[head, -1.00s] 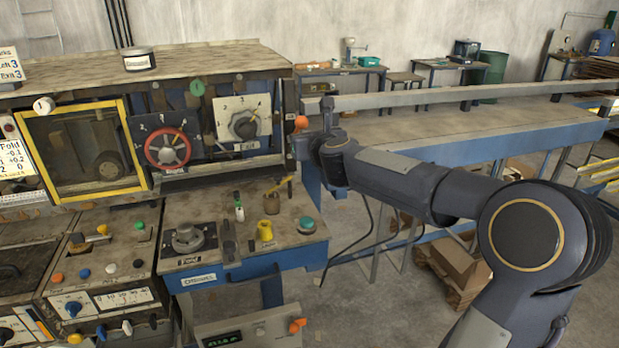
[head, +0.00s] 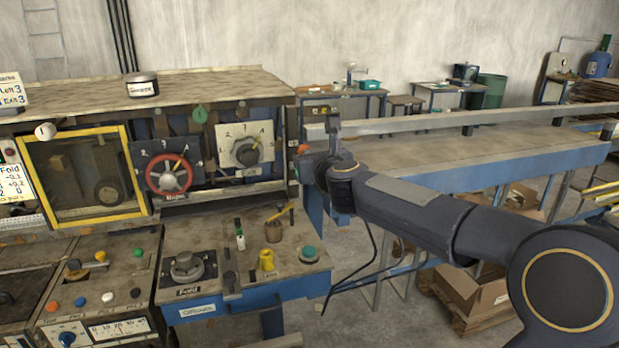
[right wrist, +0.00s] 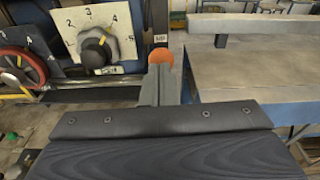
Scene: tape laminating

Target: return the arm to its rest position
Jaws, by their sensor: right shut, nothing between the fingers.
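My right arm comes in from the right in the head view. Its gripper (head: 308,160) is beside the right end of the machine, in front of the long grey bench. In the right wrist view the gripper (right wrist: 160,85) shows as shut, with nothing held. An orange knob (right wrist: 161,56) shows just beyond the fingertips; I cannot tell whether they touch it. My left gripper is not in view.
The machine has a red handwheel (head: 168,174), a numbered dial (head: 245,146) and a yellow-framed window (head: 85,177). A long bench (head: 460,160) stands behind my arm. A cardboard box (head: 472,291) lies on a pallet below.

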